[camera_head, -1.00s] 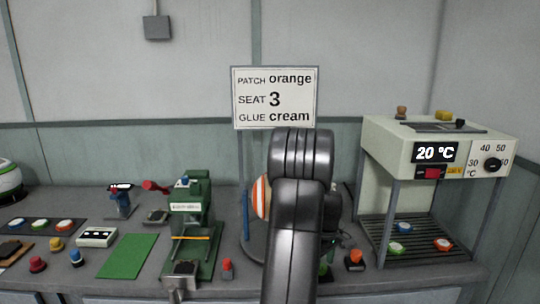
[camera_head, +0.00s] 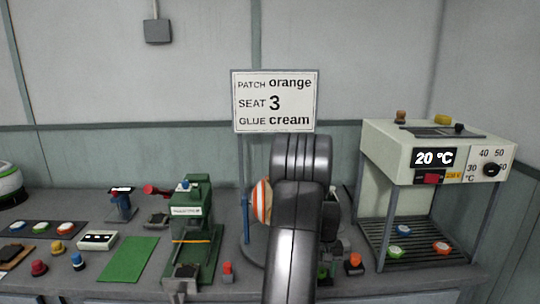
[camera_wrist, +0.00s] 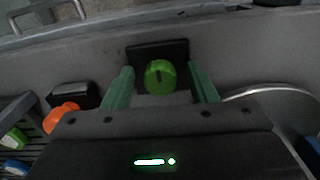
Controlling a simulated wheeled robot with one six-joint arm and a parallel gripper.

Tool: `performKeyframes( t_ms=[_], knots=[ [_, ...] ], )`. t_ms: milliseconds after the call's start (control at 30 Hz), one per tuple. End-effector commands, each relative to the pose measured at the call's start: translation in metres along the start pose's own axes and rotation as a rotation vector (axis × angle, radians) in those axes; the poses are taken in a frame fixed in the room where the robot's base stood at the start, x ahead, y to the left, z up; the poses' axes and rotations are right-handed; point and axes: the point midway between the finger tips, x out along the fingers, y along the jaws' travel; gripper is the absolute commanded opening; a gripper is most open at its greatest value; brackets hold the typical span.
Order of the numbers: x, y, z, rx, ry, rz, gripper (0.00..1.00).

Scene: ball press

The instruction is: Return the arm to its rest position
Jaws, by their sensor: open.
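My arm (camera_head: 295,215) rises in the middle of the head view and hides my gripper there. In the wrist view my gripper (camera_wrist: 163,75) is open, its two green fingers apart. A round green knob (camera_wrist: 160,77) on a dark plate (camera_wrist: 145,52) shows between the fingers. I see no contact between the knob and either finger. Part of a green knob (camera_head: 323,271) also shows beside my arm in the head view.
Behind my arm is a striped ball (camera_head: 261,200), partly hidden. A green press (camera_head: 192,225) stands left and a cream oven (camera_head: 415,150) right. An orange knob (camera_head: 354,261) sits near the front edge. A sign (camera_head: 275,102) stands behind.

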Motion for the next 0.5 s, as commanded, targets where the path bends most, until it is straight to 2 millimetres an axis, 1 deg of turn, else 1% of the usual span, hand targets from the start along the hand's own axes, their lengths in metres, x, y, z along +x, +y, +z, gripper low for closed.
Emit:
performKeyframes(
  t_ms=[500],
  knots=[
    [-0.0017,-0.0016,0.0000,0.415,-0.001,0.000,0.52]
  ],
)
